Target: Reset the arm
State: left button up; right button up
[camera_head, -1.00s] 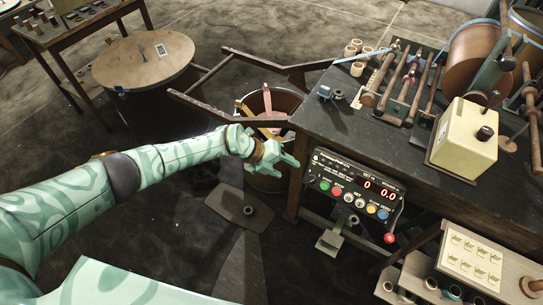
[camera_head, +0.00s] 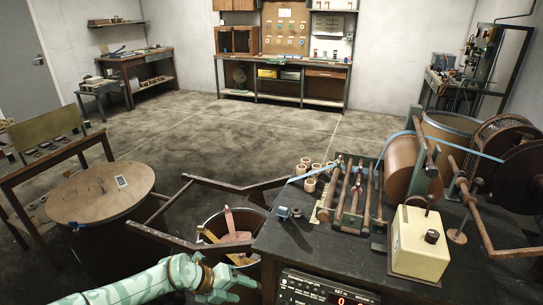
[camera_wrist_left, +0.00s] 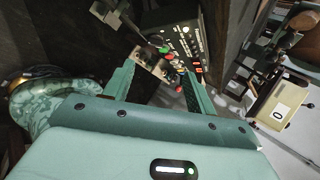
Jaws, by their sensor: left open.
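My left arm (camera_head: 130,287), green with pale swirls, comes in from the lower left in the head view. Its gripper (camera_head: 236,284) is low in front of the round bin (camera_head: 212,268), left of the control panel (camera_head: 325,290). In the left wrist view the two fingers (camera_wrist_left: 157,72) stand apart with nothing held between them. The control panel with coloured buttons (camera_wrist_left: 180,48) shows beyond the fingertips there. My right gripper is in neither view.
The dark bench (camera_head: 290,245) carries wooden rollers, a cream box (camera_head: 421,243) and large drums with blue tape (camera_head: 405,133). Wooden rails (camera_head: 180,238) project left near the bin. A round wooden table (camera_head: 100,196) stands at left. Open floor (camera_head: 240,135) lies beyond.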

pick_arm(q)
jog(key=w+a+r+n+t, duration=0.2)
jog(key=w+r+n+t, duration=0.2)
jog(key=w, duration=0.2)
jog(key=a+f+n+t+y, duration=0.35)
jog(key=a+f+n, duration=0.3)
jog(key=n, duration=0.25)
jog(key=s+a+f+n+g+y, duration=0.1)
jog(key=s+a+f+n+y, duration=0.2)
jog(key=s+f, duration=0.45)
jog(key=s+a+f+n+g+y, duration=0.1)
jog(key=s+a+f+n, duration=0.2)
jog(key=s+f+n, duration=0.5)
jog(key=s+a+f+n+g, duration=0.1)
jog(key=s+f+g, duration=0.1)
jog(key=s+f, duration=0.3)
jog(key=s+f+n+g+y, duration=0.1)
jog(key=s+f, duration=0.1)
jog(key=s, duration=0.6)
jog(key=s+a+f+n+g, duration=0.1)
jog(key=s+f+g, duration=0.1)
jog(key=s+f, duration=0.3)
jog(key=s+d+f+n+g, duration=0.1)
jog(key=s+d+g, duration=0.1)
jog(key=s, duration=2.2)
jog(key=shift+s+d+n+g, duration=0.25)
jog(key=shift+n+g, duration=0.15)
jog(key=shift+g, duration=0.15)
jog(key=shift+w+f, duration=0.1)
